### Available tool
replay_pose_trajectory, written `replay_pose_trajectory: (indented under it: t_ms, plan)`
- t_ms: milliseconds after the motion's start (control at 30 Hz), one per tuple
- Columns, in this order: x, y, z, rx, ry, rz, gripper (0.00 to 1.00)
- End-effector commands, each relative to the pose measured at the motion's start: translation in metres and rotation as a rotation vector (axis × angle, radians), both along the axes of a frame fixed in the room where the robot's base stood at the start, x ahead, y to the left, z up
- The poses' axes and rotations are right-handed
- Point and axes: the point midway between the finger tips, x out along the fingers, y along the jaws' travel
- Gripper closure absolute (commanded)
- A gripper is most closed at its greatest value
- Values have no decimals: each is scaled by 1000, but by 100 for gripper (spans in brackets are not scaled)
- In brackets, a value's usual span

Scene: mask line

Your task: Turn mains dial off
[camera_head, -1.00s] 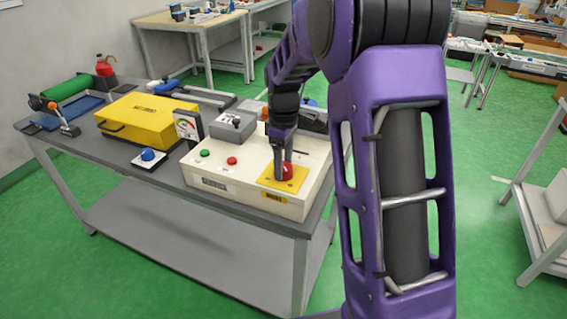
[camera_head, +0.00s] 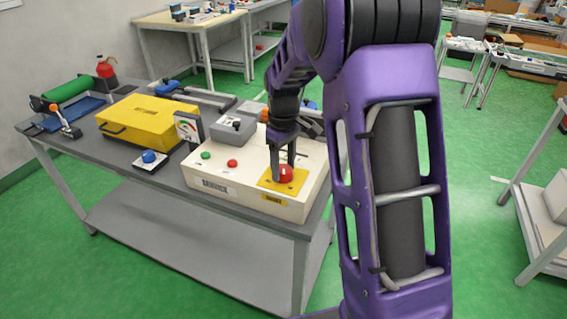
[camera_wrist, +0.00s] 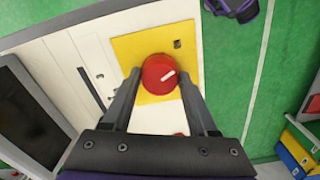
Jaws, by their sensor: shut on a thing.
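The mains dial, a round red knob (camera_head: 286,174) on a yellow plate (camera_head: 270,182), sits on top of the cream box at its right end. In the wrist view the dial (camera_wrist: 158,68) shows a short white mark pointing to the upper right. My gripper (camera_head: 282,166) reaches down from above, with one finger on each side of the dial. In the wrist view the fingers of my gripper (camera_wrist: 159,80) flank the dial and are shut on it. Part of the dial is hidden behind a finger in the head view.
The cream box (camera_head: 215,176) also carries a green button (camera_head: 206,155) and a red button (camera_head: 232,163). A gauge (camera_head: 188,127), a grey box (camera_head: 232,129), a blue button (camera_head: 149,156) and a yellow case (camera_head: 150,118) stand nearby on the grey table (camera_head: 150,183).

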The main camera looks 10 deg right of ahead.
Motion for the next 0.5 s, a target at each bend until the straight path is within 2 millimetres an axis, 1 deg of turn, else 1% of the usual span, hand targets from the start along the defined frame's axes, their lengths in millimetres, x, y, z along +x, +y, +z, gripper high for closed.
replay_pose_trajectory:
  t_ms: [33, 500]
  plan:
    - [0, 0, 2, 0, 0, -44, 97]
    - [0, 0, 2, 0, 0, -492, 97]
